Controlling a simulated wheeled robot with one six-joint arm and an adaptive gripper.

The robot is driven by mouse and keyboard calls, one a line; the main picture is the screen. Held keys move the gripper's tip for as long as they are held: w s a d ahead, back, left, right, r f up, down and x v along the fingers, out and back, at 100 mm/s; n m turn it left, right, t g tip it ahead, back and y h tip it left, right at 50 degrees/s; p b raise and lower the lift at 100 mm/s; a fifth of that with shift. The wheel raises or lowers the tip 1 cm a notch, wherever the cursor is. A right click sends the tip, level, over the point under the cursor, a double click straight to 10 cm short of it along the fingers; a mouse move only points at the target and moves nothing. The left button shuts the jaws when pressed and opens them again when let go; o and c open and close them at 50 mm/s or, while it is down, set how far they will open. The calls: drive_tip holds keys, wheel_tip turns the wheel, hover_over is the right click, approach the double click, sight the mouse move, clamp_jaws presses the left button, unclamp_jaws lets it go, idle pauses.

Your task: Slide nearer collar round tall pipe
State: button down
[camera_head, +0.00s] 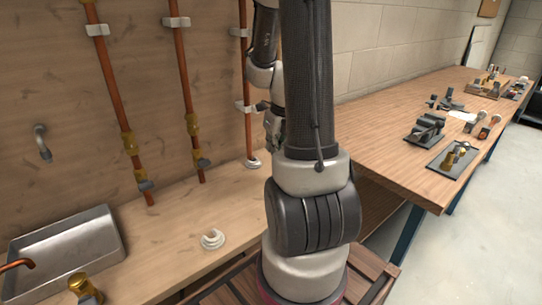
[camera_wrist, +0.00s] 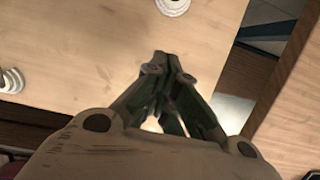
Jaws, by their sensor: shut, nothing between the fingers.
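A white open-ringed collar (camera_head: 212,239) lies on the wooden counter near its front edge. It seems to be the white ring at the left edge of the wrist view (camera_wrist: 10,80). Another white collar (camera_head: 252,163) sits at the foot of the rightmost copper pipe (camera_head: 248,130); whether it fully surrounds the pipe is unclear. It seems to show at the top of the wrist view (camera_wrist: 172,5). My gripper (camera_wrist: 162,60) is shut and empty above the counter, apart from both collars. In the head view, my gripper (camera_head: 273,125) is partly hidden by my arm, right of that pipe.
Two more copper pipes (camera_head: 112,80) (camera_head: 184,85) with brass fittings stand against the wooden back panel. A steel sink (camera_head: 70,245) and a brass valve (camera_head: 84,288) are at left. A workbench (camera_head: 385,140) with tools stands at right. The counter between the collars is clear.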

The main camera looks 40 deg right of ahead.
sight(260, 172)
drive_tip(key=x, duration=0.9)
drive_tip(key=shift+s+a+f, duration=0.2)
drive_tip(key=shift+a+f, duration=0.2)
drive_tip(key=shift+f, duration=0.1)
drive_tip(key=w, duration=0.3)
drive_tip(key=shift+w+d+f, duration=0.1)
drive_tip(key=shift+w+f, duration=0.05)
drive_tip(key=shift+f, duration=0.05)
drive_tip(key=shift+w, duration=0.4)
